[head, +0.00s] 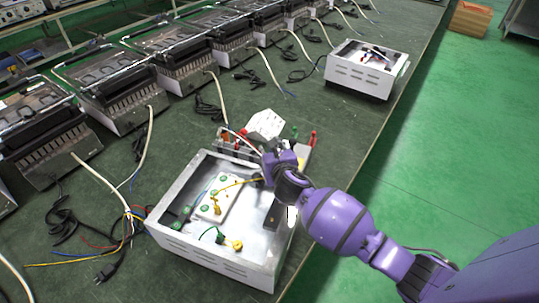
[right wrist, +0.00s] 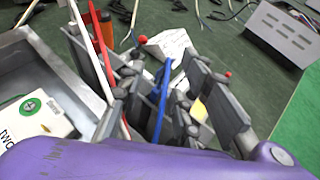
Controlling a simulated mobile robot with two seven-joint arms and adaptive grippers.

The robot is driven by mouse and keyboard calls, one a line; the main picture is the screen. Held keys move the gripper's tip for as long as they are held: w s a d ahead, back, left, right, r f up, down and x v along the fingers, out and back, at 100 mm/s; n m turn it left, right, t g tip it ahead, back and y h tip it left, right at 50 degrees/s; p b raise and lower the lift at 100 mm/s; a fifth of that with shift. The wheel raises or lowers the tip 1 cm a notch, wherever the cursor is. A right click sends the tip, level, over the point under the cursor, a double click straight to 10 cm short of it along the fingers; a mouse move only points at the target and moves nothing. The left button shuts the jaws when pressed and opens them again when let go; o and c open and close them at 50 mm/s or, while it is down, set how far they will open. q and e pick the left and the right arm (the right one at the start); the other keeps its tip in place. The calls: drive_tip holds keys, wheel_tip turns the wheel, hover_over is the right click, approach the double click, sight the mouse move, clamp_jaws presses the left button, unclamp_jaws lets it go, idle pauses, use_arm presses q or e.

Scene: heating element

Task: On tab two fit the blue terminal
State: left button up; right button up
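A white plate (head: 210,200) with green round tabs lies in the open metal box (head: 170,245). In the right wrist view its corner shows a green tab (right wrist: 30,106) and lettering that appears to read "TWO", partly cut off. My right gripper (head: 268,160) is at the box's far right edge, beside a rack of terminals. In the right wrist view the blue terminal (right wrist: 160,100) with its blue wire stands between the dark fingers of my right gripper (right wrist: 165,105). The fingers look spread, with no clear grip on it. My left gripper is out of view.
A grey rack (head: 235,147) with red and green ended items stands behind the box. A white card (head: 265,124) is beside it. Another metal box (head: 367,70) stands farther back. Heaters line the bench's left side.

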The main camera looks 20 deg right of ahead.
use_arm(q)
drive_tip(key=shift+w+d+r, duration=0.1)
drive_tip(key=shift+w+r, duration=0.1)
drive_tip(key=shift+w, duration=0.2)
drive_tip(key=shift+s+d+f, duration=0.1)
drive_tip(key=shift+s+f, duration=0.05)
use_arm(e)
drive_tip(key=c, duration=0.7)
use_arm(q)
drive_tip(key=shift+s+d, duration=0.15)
use_arm(e)
clamp_jaws()
